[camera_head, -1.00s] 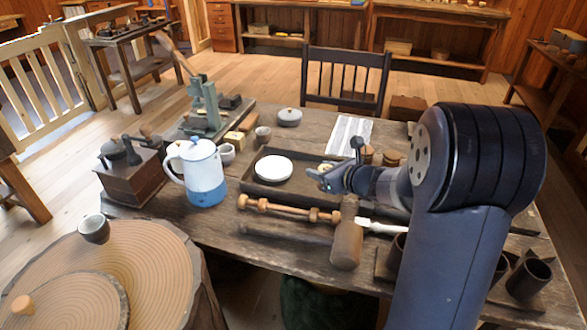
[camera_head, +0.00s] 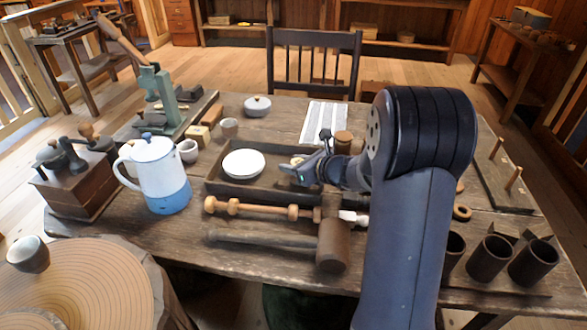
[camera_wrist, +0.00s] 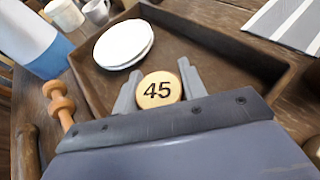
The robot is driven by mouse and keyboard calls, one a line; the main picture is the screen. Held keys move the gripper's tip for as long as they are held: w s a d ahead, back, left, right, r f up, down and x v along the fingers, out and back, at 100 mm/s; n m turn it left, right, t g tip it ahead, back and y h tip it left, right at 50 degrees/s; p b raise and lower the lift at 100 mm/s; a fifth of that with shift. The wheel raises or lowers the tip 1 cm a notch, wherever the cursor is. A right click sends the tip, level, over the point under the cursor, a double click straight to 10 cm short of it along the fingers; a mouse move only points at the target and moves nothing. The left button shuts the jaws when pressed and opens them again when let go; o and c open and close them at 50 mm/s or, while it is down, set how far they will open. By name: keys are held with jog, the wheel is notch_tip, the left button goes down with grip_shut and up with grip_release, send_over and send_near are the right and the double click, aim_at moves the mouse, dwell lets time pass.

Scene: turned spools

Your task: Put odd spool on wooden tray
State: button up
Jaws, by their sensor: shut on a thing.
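A pale round wooden spool with "45" on its end (camera_wrist: 157,90) is between the two grey fingers of my gripper (camera_wrist: 158,84) in the wrist view. The fingers are shut on its sides. In the head view my gripper (camera_head: 300,170) is at the right part of the dark wooden tray (camera_head: 228,191), and only a little of the spool shows there. The tray also shows in the wrist view (camera_wrist: 218,66), beyond and around the spool. I cannot tell whether the spool touches the tray floor. White plates (camera_head: 243,163) lie in the tray's left part.
A turned wooden rod (camera_head: 255,210) and a mallet (camera_head: 333,246) lie in front of the tray. A white and blue jug (camera_head: 160,180) stands to the left. A striped cloth (camera_head: 324,122) lies behind. Dark cups (camera_head: 489,258) stand at front right.

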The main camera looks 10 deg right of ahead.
jog(key=shift+f, duration=0.3)
jog(key=shift+f, duration=0.2)
jog(key=o, duration=1)
jog(key=shift+c, duration=0.2)
jog(key=shift+r, duration=0.15)
jog(key=shift+r, duration=0.2)
jog(key=p+v, duration=0.1)
jog(key=v, duration=1.1)
jog(key=shift+f, duration=0.2)
